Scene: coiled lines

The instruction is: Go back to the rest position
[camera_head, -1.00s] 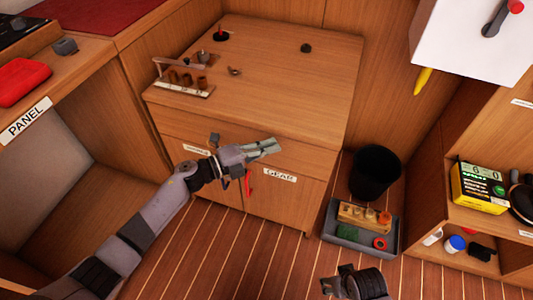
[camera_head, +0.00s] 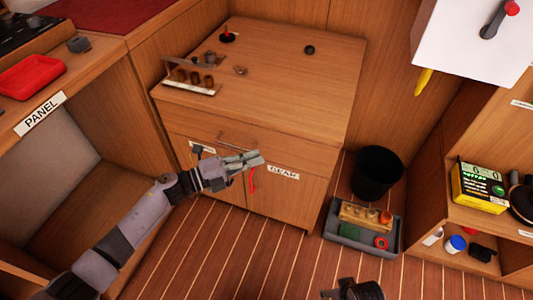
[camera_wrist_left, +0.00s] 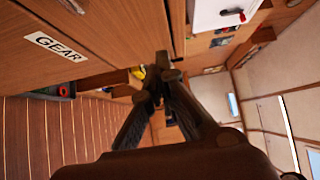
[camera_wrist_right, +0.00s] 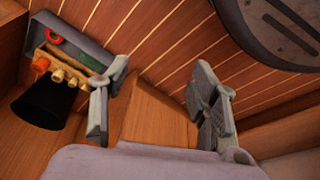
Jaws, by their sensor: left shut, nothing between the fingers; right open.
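My left gripper (camera_head: 250,160) is in front of the wooden cabinet, near the GEAR label (camera_head: 283,172), and its fingers are shut and empty. It also shows in the left wrist view (camera_wrist_left: 160,68) with the fingertips together. My right gripper shows only partly at the bottom edge of the head view (camera_head: 352,290). In the right wrist view my right gripper (camera_wrist_right: 158,95) has its fingers wide apart with nothing between them. A red handle (camera_head: 252,180) hangs on the cabinet front just below the left gripper.
A black bin (camera_head: 376,174) and a grey tray (camera_head: 340,234) with several items stand on the floor right of the cabinet (camera_head: 290,95). A shelf with a yellow box (camera_head: 478,187) is at the right. A red tray (camera_head: 30,76) lies on the left counter. The striped floor in front is clear.

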